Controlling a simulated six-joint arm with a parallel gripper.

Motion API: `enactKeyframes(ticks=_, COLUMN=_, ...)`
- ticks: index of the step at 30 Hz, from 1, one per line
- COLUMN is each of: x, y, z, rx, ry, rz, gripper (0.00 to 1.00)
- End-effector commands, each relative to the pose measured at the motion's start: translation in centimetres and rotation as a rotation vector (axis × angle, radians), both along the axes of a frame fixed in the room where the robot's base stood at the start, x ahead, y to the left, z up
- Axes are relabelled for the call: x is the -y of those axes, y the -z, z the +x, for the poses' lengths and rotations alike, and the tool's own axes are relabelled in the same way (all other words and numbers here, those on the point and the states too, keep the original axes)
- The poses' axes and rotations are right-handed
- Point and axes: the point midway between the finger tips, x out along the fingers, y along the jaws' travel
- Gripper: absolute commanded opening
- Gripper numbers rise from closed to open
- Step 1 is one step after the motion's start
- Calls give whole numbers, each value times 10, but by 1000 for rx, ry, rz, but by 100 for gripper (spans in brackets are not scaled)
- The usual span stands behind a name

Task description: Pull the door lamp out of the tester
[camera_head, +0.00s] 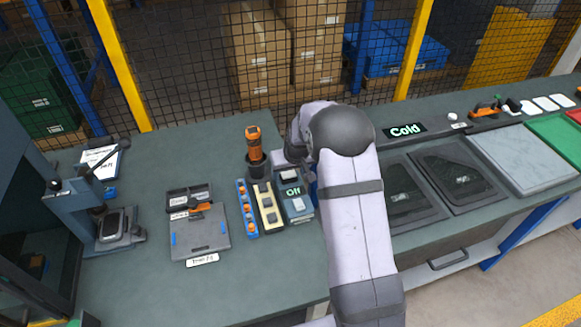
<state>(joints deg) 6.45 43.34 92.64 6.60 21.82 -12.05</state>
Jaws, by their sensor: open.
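The tester (297,204) is a small grey box on the bench with a lit display reading "Off". A small pale block (289,174) sits at its back end; it may be the door lamp, but it is too small to be sure. My gripper (285,160) is just behind and above the tester's back end, small and partly hidden by my arm. It is open. I cannot tell whether its fingers are around the pale block or only near it.
An orange handheld tool (254,145) stands upright left of my gripper. A blue strip (246,208) and a cream strip (268,208) lie beside the tester. A grey tray (200,237) lies farther left. A "Cold" display (404,130) and dark panels (457,175) are right.

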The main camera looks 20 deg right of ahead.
Motion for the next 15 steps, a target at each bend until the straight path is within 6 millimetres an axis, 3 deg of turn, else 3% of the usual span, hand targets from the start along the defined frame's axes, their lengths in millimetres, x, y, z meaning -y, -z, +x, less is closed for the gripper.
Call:
enactKeyframes(ticks=12, x=0, y=5, z=2, rx=1, ry=-1, rz=0, gripper=64)
enactKeyframes(ticks=15, x=0, y=5, z=2, rx=1, ry=0, rz=0, gripper=43)
